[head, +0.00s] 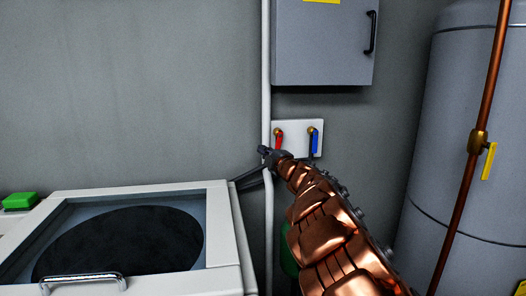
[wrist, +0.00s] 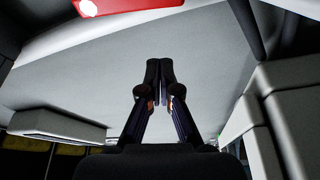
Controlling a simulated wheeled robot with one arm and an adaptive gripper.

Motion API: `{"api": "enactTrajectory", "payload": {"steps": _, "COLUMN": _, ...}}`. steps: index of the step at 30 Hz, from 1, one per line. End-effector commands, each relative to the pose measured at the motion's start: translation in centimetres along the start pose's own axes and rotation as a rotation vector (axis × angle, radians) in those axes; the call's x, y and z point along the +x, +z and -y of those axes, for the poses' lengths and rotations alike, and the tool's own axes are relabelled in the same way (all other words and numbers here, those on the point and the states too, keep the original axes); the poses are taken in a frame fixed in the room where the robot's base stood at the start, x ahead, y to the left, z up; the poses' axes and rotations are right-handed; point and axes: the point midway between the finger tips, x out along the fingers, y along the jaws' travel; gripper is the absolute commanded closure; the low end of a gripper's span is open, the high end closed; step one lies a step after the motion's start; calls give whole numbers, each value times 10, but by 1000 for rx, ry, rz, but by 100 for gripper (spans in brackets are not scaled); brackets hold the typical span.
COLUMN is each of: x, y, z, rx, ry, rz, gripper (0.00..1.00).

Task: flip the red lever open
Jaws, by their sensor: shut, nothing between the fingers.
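The red lever (head: 279,139) hangs down from a brass fitting on a small white wall plate (head: 298,127). A blue lever (head: 315,141) hangs beside it on the right of the same plate. My gripper (head: 264,151) is just below and left of the red lever in the head view, its fingers shut and empty. Whether it touches the lever cannot be told. In the wrist view my gripper's fingers (wrist: 159,65) are together, and a red piece, likely the red lever (wrist: 125,6), shows close at the top edge.
A grey cabinet (head: 322,42) is on the wall above the plate. A white vertical pipe (head: 266,60) runs left of it. A white top-lid machine (head: 215,228) stands lower left. A grey tank (head: 455,140) and copper pipe (head: 492,85) with a yellow handle (head: 489,161) stand at right.

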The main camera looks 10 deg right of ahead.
Motion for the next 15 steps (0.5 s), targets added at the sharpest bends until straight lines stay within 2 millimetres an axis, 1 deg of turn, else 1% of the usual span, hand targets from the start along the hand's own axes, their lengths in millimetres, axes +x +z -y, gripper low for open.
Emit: {"api": "enactTrajectory", "payload": {"steps": 15, "x": -54, "y": -1, "z": -3, "rx": -2, "ry": 2, "rz": 0, "gripper": 100}}
